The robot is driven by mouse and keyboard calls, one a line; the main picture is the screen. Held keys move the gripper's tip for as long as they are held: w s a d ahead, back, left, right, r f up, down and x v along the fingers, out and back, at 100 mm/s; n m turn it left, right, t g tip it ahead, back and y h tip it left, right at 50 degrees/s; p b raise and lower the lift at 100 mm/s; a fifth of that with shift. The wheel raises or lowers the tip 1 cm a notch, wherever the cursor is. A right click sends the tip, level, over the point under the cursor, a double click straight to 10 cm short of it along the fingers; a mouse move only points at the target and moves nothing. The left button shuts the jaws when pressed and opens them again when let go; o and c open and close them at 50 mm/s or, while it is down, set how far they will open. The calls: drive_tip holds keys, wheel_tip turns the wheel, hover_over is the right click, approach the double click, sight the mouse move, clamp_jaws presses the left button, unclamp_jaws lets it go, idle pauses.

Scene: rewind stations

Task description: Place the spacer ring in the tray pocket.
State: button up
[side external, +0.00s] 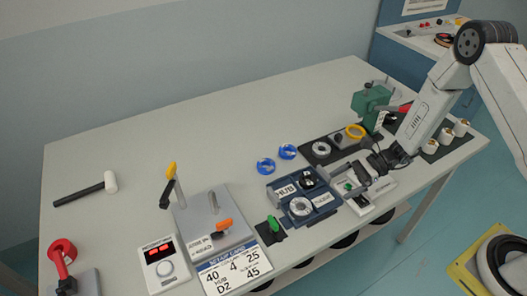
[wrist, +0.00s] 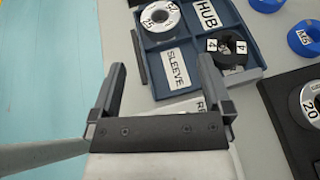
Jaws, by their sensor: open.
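The blue tray (side external: 322,209) has several pockets and shows at the top of the wrist view (wrist: 189,43). A silver ring (side external: 300,206) marked 25 (wrist: 161,16) sits in one pocket. A black round part (side external: 307,179) with white "4" labels (wrist: 229,47) sits in another. Another silver ring (side external: 321,149), marked 20 (wrist: 312,104), lies on a black board outside the tray. I cannot tell which ring is the spacer. My gripper (side external: 350,179) is open and empty beside the tray; in the wrist view its fingers (wrist: 163,88) stand apart below the SLEEVE label.
Two blue rings (side external: 276,159) lie behind the tray. The black board (side external: 309,160) also carries a yellow ring (side external: 355,131). A green-handled part (side external: 272,226) stands left of the tray.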

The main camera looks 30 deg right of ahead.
idle(0.5)
drive_tip(key=shift+s+a+r+n+g, duration=0.15)
drive_tip(key=shift+s+r+n+g, duration=0.1)
drive_tip(key=shift+r+n+g, duration=0.05)
drive_tip(key=s+d+r+n+h, duration=0.1)
drive_tip(key=s+r+n+h, duration=0.3)
drive_tip(key=n, duration=0.5)
drive_tip(key=s+d+r+n+h, duration=0.2)
drive_tip(key=s+r+n+h, duration=0.3)
drive_tip(key=r+n+h, duration=0.4)
drive_tip(key=shift+r+n, duration=0.8)
